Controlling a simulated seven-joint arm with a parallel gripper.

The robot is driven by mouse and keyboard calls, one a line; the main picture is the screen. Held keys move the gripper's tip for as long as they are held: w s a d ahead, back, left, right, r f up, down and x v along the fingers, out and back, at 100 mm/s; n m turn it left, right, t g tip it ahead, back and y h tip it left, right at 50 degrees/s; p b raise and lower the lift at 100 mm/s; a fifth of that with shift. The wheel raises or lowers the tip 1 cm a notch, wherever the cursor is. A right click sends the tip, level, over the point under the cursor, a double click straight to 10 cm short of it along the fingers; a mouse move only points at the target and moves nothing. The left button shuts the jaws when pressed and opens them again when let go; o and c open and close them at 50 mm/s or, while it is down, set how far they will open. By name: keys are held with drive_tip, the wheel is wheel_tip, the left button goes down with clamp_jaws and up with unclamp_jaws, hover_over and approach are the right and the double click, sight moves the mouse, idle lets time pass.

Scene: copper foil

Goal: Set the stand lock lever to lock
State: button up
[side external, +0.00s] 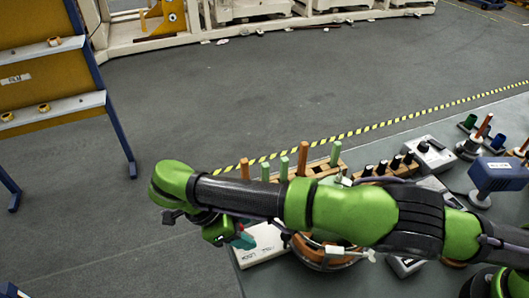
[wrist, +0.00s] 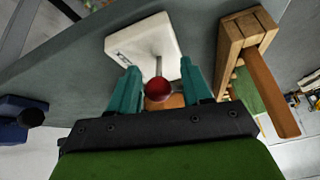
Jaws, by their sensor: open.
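The stand lock is a white block with dark lettering (wrist: 140,36), near the table edge in the wrist view; its lettered top also shows in the side view (side external: 260,248), partly hidden by my arm. Its lever is a thin metal rod (wrist: 158,66) ending in a red ball knob (wrist: 158,90). My gripper (wrist: 159,76) is open, with a teal finger on either side of the lever and knob. Both fingers look apart from the knob. In the side view my gripper (side external: 244,238) is beside the white block, and the lever cannot be made out.
A wooden rack (wrist: 231,35) with an orange peg (wrist: 272,92) stands close right of my gripper in the wrist view. Behind my arm are green and orange pegs (side external: 303,158) and a row of black knobs (side external: 382,167). A blue device (side external: 497,173) stands far right. Floor lies left of the table.

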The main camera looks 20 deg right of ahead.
drive_tip(key=y, duration=0.1)
drive_tip(key=d+y, duration=0.1)
drive_tip(key=y, duration=0.1)
drive_tip(key=d+y, duration=0.1)
drive_tip(key=shift+r+y, duration=0.3)
drive_tip(key=shift+y, duration=0.1)
drive_tip(key=shift+d+y, duration=0.65)
drive_tip(key=shift+y, duration=0.55)
drive_tip(key=y, duration=0.1)
drive_tip(key=d+y, duration=0.1)
drive_tip(key=y, duration=0.1)
drive_tip(key=shift+d+f, duration=0.2)
drive_tip(key=shift+f, duration=0.15)
drive_tip(key=v, duration=1.7)
drive_tip(key=s+d+r+n+t, duration=0.1)
drive_tip(key=d+r+n, duration=0.1)
drive_tip(key=d, duration=0.4)
drive_tip(key=s+d+r+n+t, duration=0.1)
drive_tip(key=d+r+n+t, duration=0.1)
drive_tip(key=d, duration=0.4)
drive_tip(key=shift+s+r+n, duration=0.2)
drive_tip(key=shift+r+n, duration=0.4)
drive_tip(key=shift+n, duration=0.6)
